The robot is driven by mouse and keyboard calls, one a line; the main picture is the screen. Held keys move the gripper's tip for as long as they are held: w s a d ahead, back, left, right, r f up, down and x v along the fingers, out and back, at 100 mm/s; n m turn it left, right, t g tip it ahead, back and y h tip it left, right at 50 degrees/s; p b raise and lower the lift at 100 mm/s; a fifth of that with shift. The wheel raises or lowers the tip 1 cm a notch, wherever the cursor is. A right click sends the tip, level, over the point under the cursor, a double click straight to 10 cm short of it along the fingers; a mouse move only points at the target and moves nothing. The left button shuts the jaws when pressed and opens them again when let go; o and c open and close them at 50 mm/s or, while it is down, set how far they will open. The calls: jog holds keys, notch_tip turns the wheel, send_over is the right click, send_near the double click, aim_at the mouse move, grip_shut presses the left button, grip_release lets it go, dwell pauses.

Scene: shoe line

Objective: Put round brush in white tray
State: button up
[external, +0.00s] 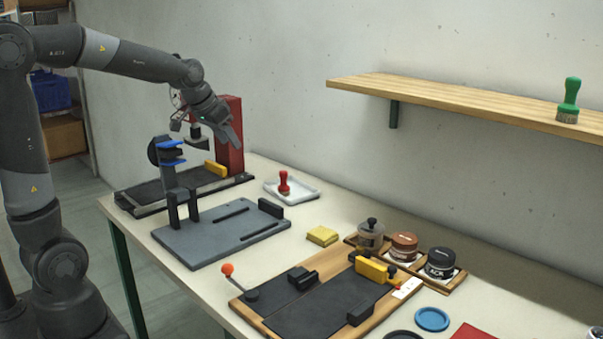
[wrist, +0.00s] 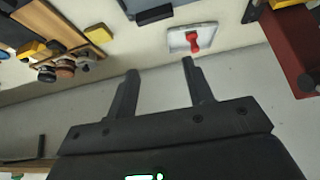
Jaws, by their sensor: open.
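A red-handled brush (external: 284,182) stands in the white tray (external: 311,190) near the back edge of the workbench. Both show in the wrist view, the red brush (wrist: 192,41) inside the white tray (wrist: 212,36). A green-handled brush (external: 570,102) with pale bristles stands upright on the wooden shelf, far right. I cannot tell from the label alone which is the round brush. My gripper (external: 229,134) is open and empty, raised above the bench near the red block, left of the tray. Its two fingers (wrist: 160,67) are apart in the wrist view, with nothing between them.
A red upright block (external: 230,150) and a clamp station stand close to my gripper. The wooden shelf (external: 450,97) juts from the wall. A grey fixture plate (external: 215,235), a yellow sponge (external: 322,235), several jars and a wooden fixture fill the bench.

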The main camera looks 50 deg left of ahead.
jog(key=s+d+f, duration=0.1)
jog(key=s, duration=1.1)
jog(key=s+d+f, duration=0.1)
jog(key=s+d, duration=0.1)
jog(key=s, duration=1)
jog(key=shift+s+g, duration=0.2)
jog(key=shift+g, duration=0.1)
jog(key=shift+d+f, duration=0.1)
